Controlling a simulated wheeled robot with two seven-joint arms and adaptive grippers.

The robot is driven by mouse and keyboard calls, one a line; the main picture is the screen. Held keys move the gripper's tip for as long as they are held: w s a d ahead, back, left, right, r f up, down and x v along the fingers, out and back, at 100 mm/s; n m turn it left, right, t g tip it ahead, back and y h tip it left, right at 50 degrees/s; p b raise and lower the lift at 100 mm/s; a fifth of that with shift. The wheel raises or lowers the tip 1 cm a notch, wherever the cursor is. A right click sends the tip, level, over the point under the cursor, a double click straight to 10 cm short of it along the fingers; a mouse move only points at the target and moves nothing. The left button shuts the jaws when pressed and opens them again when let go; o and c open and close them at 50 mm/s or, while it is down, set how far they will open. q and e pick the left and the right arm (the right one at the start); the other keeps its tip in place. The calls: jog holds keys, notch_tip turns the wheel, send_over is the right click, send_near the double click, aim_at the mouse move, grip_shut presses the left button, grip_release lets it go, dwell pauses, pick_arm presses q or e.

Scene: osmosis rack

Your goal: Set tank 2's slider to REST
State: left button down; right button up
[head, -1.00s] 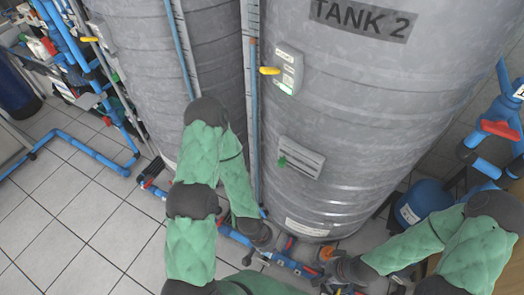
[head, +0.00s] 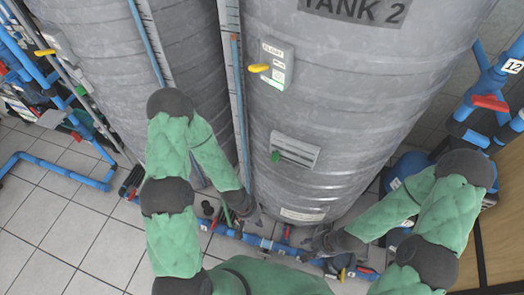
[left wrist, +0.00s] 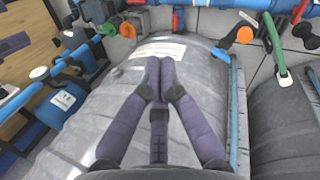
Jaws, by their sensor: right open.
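Tank 2 (head: 350,95) is a large grey ribbed tank with its name at the top. A small pale plate (head: 276,66) on its upper left side bears small labels and a yellow handle (head: 259,68) sticking out at left, about mid-height. The labels are too small to read surely. Lower down is a second plate (head: 296,150) with a green handle (head: 275,156). My left gripper (head: 250,216) is low before the tank, well below both plates; in the left wrist view its fingers (left wrist: 160,65) are together and empty. My right gripper (head: 316,240) is low at the tank's base, small and dark.
Another grey tank (head: 95,60) stands at left, with a similar yellow handle (head: 45,52). Blue pipes (head: 265,243) run along the floor before the tanks. Blue pipes with a red handle (head: 489,103) rise at right.

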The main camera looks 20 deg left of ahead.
aim_at(275, 157)
pick_arm(q)
jog(key=w+a+r+n+g+h+p, duration=0.1)
jog(key=w+a+r+n, duration=0.25)
jog(key=w, duration=0.25)
jog(key=w+a+r+n+p, duration=0.1)
jog(key=w+a+r+n, duration=0.25)
jog(key=w, duration=0.35)
jog(key=w+a+r+n+h+p, duration=0.15)
jog(key=w+a+r, duration=0.25)
jog(key=r, duration=0.5)
jog(key=w+a+r+n+h, duration=0.2)
jog(key=w+a+r+n, duration=0.15)
jog(key=r, duration=0.55)
jog(key=s+d+f+b, duration=0.1)
jog(key=d+f+b, duration=0.3)
jog(key=d, duration=0.7)
notch_tip(275, 157, down, 2)
jog(key=shift+f+m+g+b, duration=0.2)
jog(key=shift+m+g+b, duration=0.1)
jog(key=shift+b, duration=0.1)
jog(key=shift+s, duration=0.1)
